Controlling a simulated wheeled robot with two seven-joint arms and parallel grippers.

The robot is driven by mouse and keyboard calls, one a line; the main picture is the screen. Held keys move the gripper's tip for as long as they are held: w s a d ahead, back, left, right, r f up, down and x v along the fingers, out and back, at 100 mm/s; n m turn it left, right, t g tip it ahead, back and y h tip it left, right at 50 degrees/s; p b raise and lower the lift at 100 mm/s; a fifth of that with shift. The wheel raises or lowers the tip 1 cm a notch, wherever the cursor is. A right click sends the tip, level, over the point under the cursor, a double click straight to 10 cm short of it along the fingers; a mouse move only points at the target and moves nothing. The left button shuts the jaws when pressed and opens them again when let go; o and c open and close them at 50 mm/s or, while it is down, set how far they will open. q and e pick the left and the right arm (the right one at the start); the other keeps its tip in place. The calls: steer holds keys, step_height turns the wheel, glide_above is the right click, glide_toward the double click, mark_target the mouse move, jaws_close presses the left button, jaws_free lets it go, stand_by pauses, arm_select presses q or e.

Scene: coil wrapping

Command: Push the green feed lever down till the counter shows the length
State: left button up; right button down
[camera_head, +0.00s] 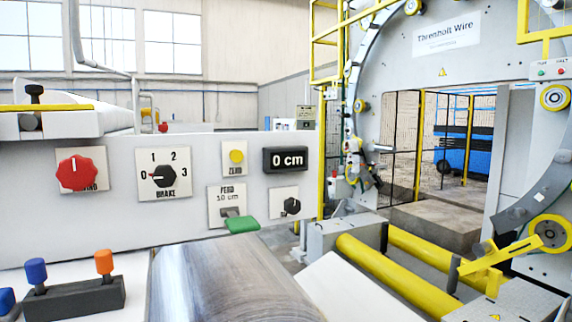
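The green feed lever (242,225) sticks out from its white plate (227,204) on the grey panel, below the label "FEED 10 cm". The black counter (285,160) is up and to the right of the lever and shows "0 cm". Neither of my grippers is in view, and nothing touches the lever.
A red knob (79,173), a brake dial (163,175), a yellow button (236,157) and a small black knob (291,206) share the panel. A metal coil (225,280) lies in front. Yellow rollers (385,277) and a large ring machine (470,75) stand at right.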

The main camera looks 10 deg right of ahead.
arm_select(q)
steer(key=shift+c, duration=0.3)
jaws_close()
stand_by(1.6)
